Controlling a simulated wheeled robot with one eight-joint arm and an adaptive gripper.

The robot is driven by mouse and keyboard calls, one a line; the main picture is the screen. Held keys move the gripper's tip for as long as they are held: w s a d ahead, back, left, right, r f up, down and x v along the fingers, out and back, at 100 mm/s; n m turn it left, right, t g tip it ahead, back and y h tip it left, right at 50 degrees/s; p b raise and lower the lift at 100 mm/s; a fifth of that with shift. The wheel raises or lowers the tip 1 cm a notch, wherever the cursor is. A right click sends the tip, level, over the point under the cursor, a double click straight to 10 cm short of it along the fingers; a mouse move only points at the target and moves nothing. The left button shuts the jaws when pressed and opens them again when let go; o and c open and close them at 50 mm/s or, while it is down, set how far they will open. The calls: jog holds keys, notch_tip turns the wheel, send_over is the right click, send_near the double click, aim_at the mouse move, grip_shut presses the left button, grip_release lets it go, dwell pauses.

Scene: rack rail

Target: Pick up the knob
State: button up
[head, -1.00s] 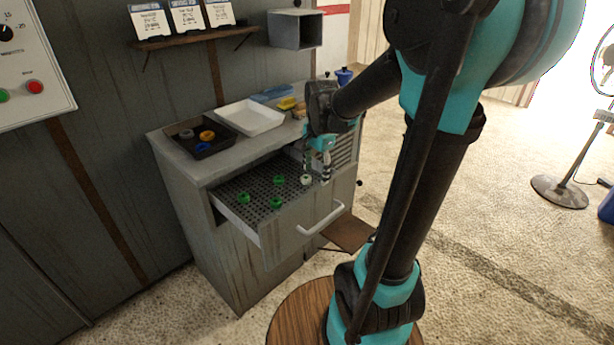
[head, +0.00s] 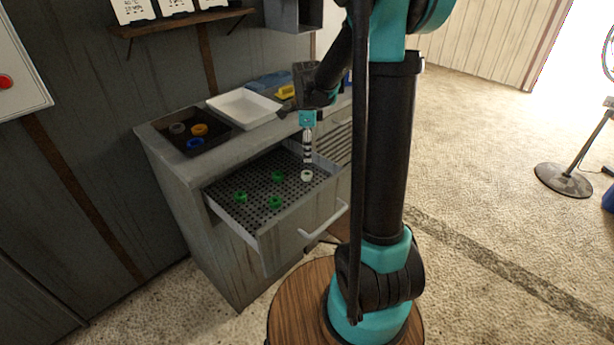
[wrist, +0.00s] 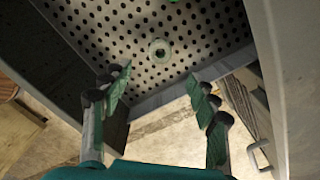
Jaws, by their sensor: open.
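A small white knob (head: 307,175) stands on the perforated floor of the open drawer (head: 255,200), near its right end. It also shows in the wrist view (wrist: 160,50) as a pale ring on the drawer floor, just beyond my fingertips and roughly midway between them. My gripper (head: 307,158) points down above the white knob in the head view. In the wrist view my gripper (wrist: 160,92) is open, its two fingers well apart with nothing between them. Several green knobs (head: 277,176) stand in the drawer to the left of the white one.
A dark tray (head: 215,142) with grey, orange and blue rings sits on the cabinet top. Beside it are a white tray (head: 243,110) and a yellow object (head: 287,91). The drawer's walls and front handle (head: 325,222) border the knobs. A shelf and grey box are above.

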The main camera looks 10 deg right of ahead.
aim_at(307, 176)
notch_tip(307, 176, down, 9)
jog(key=shift+f, duration=0.1)
dwell(0.5)
jog(key=c, duration=1.3)
